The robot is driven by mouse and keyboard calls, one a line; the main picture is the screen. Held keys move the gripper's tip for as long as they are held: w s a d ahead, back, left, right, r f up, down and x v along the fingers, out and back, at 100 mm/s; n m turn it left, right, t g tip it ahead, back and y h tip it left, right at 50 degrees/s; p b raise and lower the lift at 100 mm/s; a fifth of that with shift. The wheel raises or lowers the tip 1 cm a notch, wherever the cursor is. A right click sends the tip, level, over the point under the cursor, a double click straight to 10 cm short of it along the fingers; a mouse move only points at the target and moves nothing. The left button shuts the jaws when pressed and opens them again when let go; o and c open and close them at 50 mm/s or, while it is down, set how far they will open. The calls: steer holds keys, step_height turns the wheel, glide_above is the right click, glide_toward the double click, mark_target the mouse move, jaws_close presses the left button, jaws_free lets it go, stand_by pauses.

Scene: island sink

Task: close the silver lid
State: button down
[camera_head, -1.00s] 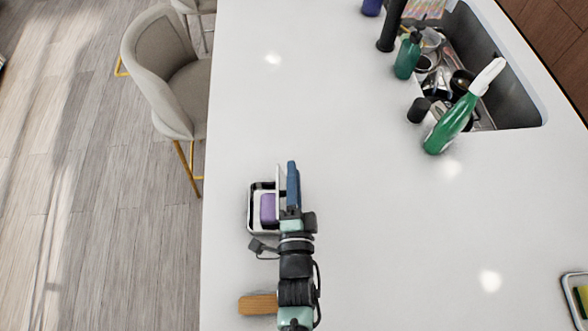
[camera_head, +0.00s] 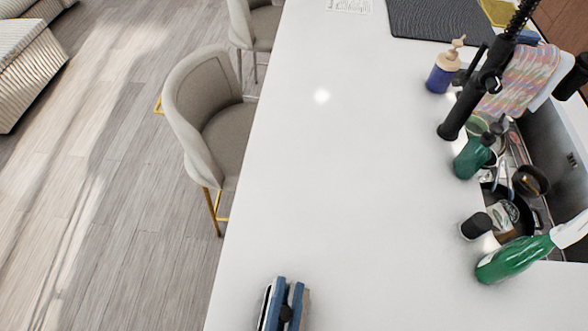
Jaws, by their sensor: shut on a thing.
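My gripper (camera_head: 284,300) shows at the bottom edge of the head view, low over the white counter near its left side. Its blue fingers point up the picture and are shut on a thin thing, which looks like the silver lid (camera_head: 265,305). Only a narrow pale edge of the lid shows, to the left of the fingers. The fingers cover the rest. The box with the purple item is out of view below the frame, so how far the lid stands open cannot be told.
The middle of the counter (camera_head: 330,190) is clear. On the right are a green spray bottle (camera_head: 515,258), a dark cup (camera_head: 476,226), a green bottle (camera_head: 472,158), a black faucet (camera_head: 470,105), a purple soap bottle (camera_head: 441,74) and the filled sink. Chairs (camera_head: 208,120) stand left.

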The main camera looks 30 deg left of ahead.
mark_target(287, 299)
steer(key=shift+s+a+f+n, duration=0.1)
steer(key=shift+a+f+n, duration=0.05)
steer(key=shift+n, duration=0.15)
steer(key=c, duration=0.6)
jaws_free()
steer(key=shift+o, duration=0.2)
step_height(287, 299, up, 10)
stand_by(0.6)
